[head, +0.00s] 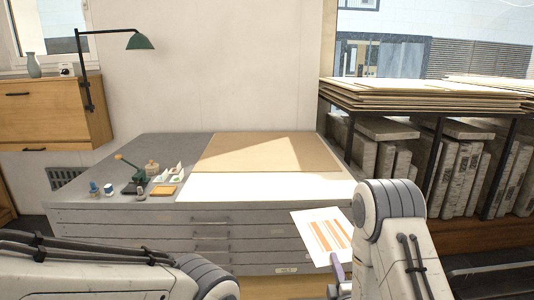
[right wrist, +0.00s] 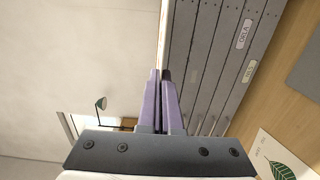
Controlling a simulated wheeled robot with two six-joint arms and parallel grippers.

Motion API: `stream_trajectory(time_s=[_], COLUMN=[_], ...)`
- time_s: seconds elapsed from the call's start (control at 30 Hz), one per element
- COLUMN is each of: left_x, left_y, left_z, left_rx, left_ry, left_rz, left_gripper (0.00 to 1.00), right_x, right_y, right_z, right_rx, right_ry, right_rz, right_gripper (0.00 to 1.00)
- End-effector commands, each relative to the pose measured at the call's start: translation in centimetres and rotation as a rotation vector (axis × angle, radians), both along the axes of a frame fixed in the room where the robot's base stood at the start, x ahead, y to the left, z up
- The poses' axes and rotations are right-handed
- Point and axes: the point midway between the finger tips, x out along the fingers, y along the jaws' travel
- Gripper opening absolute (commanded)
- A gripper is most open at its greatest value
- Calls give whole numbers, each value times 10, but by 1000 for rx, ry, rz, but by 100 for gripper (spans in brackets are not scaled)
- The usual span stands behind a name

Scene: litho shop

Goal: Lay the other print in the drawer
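A white print with orange stripes (head: 322,235) hangs tilted in front of the right part of the grey drawer cabinet (head: 130,217). My right gripper (head: 338,270) is at its lower edge in the head view, partly hidden by my right arm. In the right wrist view the purple fingers (right wrist: 160,75) are close together on a thin edge, which looks like the print seen edge-on. The labelled drawer fronts (right wrist: 205,60) look shut. A second print with a green leaf (right wrist: 285,157) lies at the lower right of the wrist view. My left gripper is out of view.
On the cabinet top lie a brown board (head: 258,151), a white sheet (head: 265,187) and several small tools and pots at the left. A green lamp (head: 139,41) is on the wall. A rack of stone slabs (head: 465,175) stands at the right, with boards (head: 420,97) on top.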

Motion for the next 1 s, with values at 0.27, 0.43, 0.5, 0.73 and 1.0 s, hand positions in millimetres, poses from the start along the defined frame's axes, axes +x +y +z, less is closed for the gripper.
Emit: stream_trajectory(time_s=[0.27,0.43,0.5,0.73,1.0], left_x=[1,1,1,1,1], left_y=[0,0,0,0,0], left_z=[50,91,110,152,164], left_rx=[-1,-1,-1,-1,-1], left_ry=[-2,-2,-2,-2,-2], left_rz=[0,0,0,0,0], left_gripper=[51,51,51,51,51], right_x=[1,2,2,2,2], right_y=[-2,-2,-2,-2,-2], right_z=[52,94,112,154,166], right_rx=[1,1,1,1,1], right_ry=[-6,-6,-6,-5,-5], right_rz=[-3,-3,-4,-4,-4], right_gripper=[0,0,0,0,0])
